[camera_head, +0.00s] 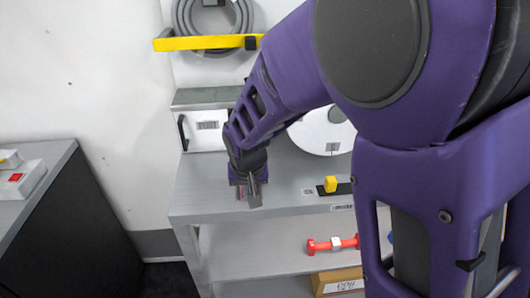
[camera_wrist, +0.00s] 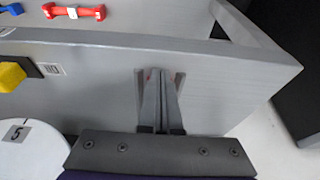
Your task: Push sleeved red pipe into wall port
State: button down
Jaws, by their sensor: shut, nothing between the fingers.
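A red pipe-like piece with a white sleeve around its middle (camera_head: 333,243) lies on the lower shelf of the grey rack; it also shows at the top left of the wrist view (camera_wrist: 73,11). My gripper (camera_head: 249,193) points down over the front left of the rack's upper shelf, above and to the left of the red piece and apart from it. In the wrist view my gripper's fingers (camera_wrist: 160,78) are together and hold nothing. I cannot make out a wall port in either view.
The grey upper shelf (camera_head: 205,190) holds a white disc (camera_head: 318,133) and a yellow block on a black base (camera_head: 331,184). A white case (camera_head: 207,128) stands behind. A blue piece (camera_wrist: 12,9) lies beside the red one. A cardboard box (camera_head: 336,281) sits below. A dark cabinet stands left.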

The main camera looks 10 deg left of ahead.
jog(key=w, duration=0.2)
jog(key=w+a, duration=0.1)
jog(key=w, duration=0.2)
jog(key=w+a+p, duration=0.1)
jog(key=w, duration=0.2)
jog(key=shift+w, duration=0.15)
jog(key=shift+d, duration=0.15)
